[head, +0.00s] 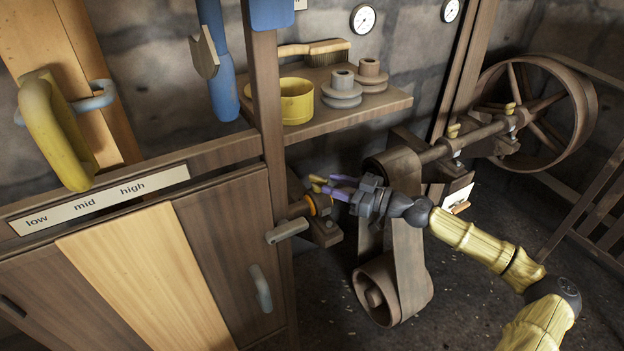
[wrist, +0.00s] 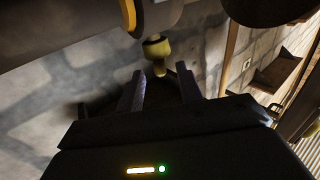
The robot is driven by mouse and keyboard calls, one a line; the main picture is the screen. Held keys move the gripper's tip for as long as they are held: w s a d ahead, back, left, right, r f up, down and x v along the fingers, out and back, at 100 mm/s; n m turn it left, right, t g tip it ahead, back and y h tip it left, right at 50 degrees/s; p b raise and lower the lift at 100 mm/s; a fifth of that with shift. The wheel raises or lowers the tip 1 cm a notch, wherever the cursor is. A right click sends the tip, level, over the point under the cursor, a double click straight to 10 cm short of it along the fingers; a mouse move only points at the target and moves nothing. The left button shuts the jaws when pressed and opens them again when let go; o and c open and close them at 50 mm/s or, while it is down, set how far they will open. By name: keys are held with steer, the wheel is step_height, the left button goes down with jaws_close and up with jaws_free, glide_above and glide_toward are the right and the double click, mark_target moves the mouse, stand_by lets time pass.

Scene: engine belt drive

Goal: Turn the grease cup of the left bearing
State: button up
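The left bearing (head: 318,205) sits on a wooden bracket beside the cabinet post, with an orange ring on its shaft end. Its small brass grease cup (head: 317,180) stands on top. In the wrist view the grease cup (wrist: 157,48) hangs from the dark bearing housing, with its narrow end towards me. My gripper (head: 329,185) reaches in from the right with two purple fingers apart. In the wrist view the fingers stand on either side of the cup's narrow end, with gaps showing. I cannot tell how deep the cup lies between the tips.
A flat belt (head: 408,245) runs down to a lower pulley close to my wrist. A shelf (head: 385,105) with a yellow pot (head: 297,102) is above. Another bearing and a large wheel (head: 578,110) are at right.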

mark_target(309, 176)
steer(key=b+x, duration=0.1)
steer(key=x, duration=0.6)
jaws_close()
